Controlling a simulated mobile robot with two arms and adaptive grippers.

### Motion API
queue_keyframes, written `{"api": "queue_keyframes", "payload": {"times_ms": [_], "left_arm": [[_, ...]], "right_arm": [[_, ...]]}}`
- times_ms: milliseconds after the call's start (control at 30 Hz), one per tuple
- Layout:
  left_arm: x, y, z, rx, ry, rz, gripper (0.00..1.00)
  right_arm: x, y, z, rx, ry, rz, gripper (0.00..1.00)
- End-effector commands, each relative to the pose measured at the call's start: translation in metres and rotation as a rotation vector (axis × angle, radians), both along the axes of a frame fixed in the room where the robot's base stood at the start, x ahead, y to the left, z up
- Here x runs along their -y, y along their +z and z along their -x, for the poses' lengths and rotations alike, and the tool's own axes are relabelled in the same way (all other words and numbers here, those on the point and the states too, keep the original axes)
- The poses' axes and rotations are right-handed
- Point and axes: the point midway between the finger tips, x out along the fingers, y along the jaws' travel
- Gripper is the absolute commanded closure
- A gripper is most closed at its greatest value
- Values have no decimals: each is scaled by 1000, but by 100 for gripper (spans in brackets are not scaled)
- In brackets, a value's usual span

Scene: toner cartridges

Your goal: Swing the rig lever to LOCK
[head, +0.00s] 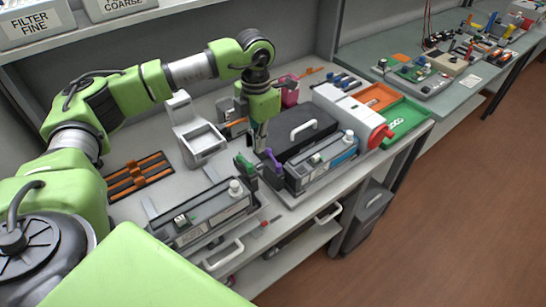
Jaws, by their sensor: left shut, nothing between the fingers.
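My left gripper (260,147) points down over the bench, its fingers shut with nothing between them. A purple lever-like part (273,161) stands just below and to the right of the fingertips, at the left end of a grey cartridge unit (325,163). I cannot tell whether the fingers touch it. A green part (245,166) stands to the left of it, at the end of another grey cartridge unit (205,218). No LOCK marking is readable, so I cannot tell which part is the rig lever or its setting. My right gripper is not in view.
A black case with a white handle (303,130) lies right of my gripper. A white cylinder with a red end (355,115) lies beyond it, near orange (376,95) and green (408,119) trays. A grey stand (196,133) and an orange-slotted rack (138,177) are at left.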

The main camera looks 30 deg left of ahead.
Motion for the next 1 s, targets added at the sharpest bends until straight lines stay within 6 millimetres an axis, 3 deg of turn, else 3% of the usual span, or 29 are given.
{"api": "queue_keyframes", "payload": {"times_ms": [233,1000], "left_arm": [[0,-11,0,1,0,0,100],[3,-11,-11,0,0,0,100]], "right_arm": [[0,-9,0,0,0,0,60],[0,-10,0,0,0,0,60]]}}
